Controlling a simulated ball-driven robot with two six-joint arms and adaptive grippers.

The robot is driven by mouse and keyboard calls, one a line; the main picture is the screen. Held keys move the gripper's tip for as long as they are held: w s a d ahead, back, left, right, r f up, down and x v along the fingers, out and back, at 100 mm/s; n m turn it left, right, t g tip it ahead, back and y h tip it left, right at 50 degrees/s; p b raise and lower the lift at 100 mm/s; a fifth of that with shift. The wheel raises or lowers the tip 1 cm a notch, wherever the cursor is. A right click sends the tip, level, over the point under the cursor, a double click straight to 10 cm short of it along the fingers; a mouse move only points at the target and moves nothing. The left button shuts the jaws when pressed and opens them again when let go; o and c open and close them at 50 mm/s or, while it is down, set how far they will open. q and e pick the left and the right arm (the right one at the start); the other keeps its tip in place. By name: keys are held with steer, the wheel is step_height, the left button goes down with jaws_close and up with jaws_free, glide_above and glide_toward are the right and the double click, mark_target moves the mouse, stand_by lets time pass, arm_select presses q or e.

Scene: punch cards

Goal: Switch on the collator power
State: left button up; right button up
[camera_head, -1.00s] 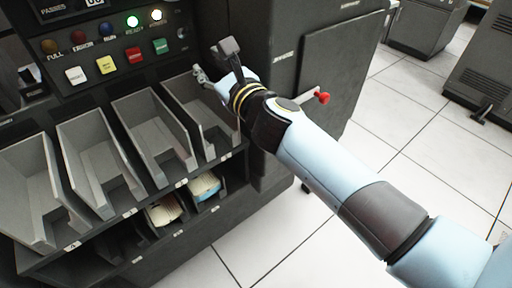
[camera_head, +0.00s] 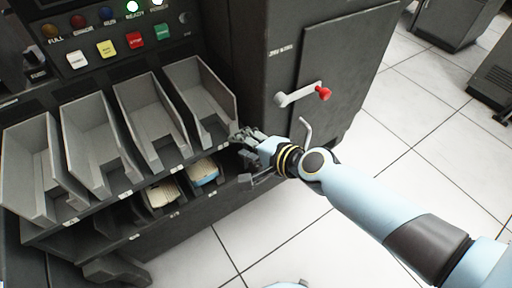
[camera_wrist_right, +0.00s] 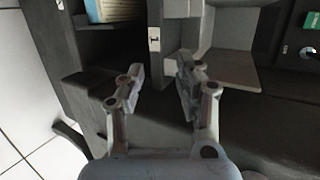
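The collator's dark control panel (camera_head: 110,70) is at the upper left in the head view, with white, yellow, red and green buttons. The green button (camera_head: 161,32) is at the right of that row. A green lamp (camera_head: 133,7) and a white lamp (camera_head: 157,3) above the buttons are lit. A grey lever with a red knob (camera_head: 322,93) sticks out from the cabinet's side door. My right gripper (camera_head: 240,158) is below the rightmost bin, left of and below the lever. The wrist view shows it open (camera_wrist_right: 155,82), with nothing between its fingers. My left gripper is out of view.
Several grey bins (camera_head: 88,148) stand in a row under the panel. Card stacks (camera_head: 203,172) sit on the shelf below. A pale bent handle (camera_head: 306,131) is close above my right wrist.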

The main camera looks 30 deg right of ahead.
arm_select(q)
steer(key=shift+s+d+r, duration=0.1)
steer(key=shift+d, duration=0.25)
arm_select(e)
steer(key=shift+s+d+f+n+g, duration=0.15)
steer(key=shift+s+d+f+n, duration=0.15)
steer(key=shift+f, duration=0.25)
steer(key=shift+s+d+f+n+g, duration=0.2)
steer(key=shift+s+f, duration=0.15)
steer(key=shift+f, duration=0.15)
steer(key=s+d+f+n+g+h, duration=0.1)
steer(key=s+d+f+n+g, duration=0.15)
steer(key=s+f, duration=0.65)
steer(key=s+d+f+n+g+h, duration=0.1)
steer(key=s+d+f+n+g, duration=0.15)
steer(key=s+f, duration=0.55)
steer(key=s+d+f+n+g, duration=0.1)
steer(key=s+f+n+g, duration=0.1)
steer(key=s, duration=0.6)
steer(key=s+d+f+n+g+h, duration=0.1)
steer(key=s+d+f+n, duration=0.1)
steer(key=s+n, duration=0.3)
steer(key=s+d+f+n+g, duration=0.1)
steer(key=s+f+n+g, duration=0.1)
steer(key=s, duration=0.8)
step_height(320, 180, down, 3)
steer(key=shift+s+d+r+n+g+h, duration=0.2)
steer(key=shift+s+d+n+g+h, duration=0.15)
steer(key=shift+n, duration=0.55)
steer(key=shift+w, duration=0.1)
